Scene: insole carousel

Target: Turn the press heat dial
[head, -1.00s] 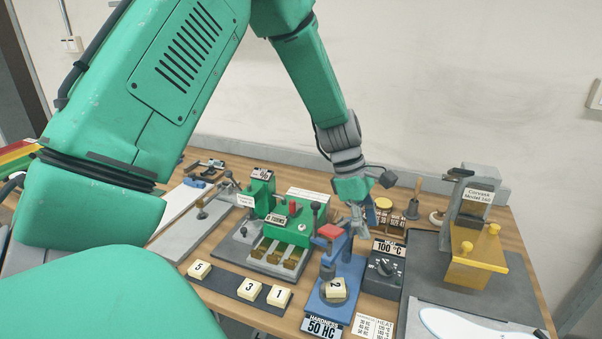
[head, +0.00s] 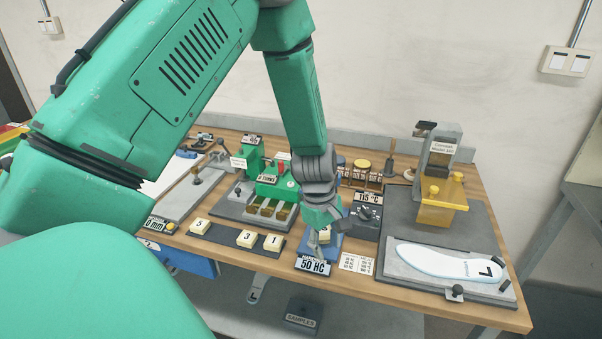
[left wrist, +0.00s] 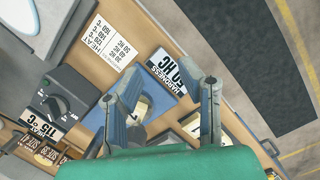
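The heat dial, a black knob on a dark box (head: 366,215), stands right of my left gripper in the head view. Its display (head: 369,198) reads 115 °C. In the left wrist view the dial (left wrist: 54,106) is at the left, apart from the fingers, with its display (left wrist: 42,126) beside it. My left gripper (head: 322,243) is over the blue hardness tester (head: 333,247), whose sign (head: 313,266) reads 50 HC. My right gripper is not in view.
A printed card (head: 357,264) lies on the table right of the tester. A yellow and grey press (head: 440,190) stands at the right, behind a white insole (head: 450,262). Cream numbered blocks (head: 246,239) lie at the left. A green machine (head: 277,187) stands behind them.

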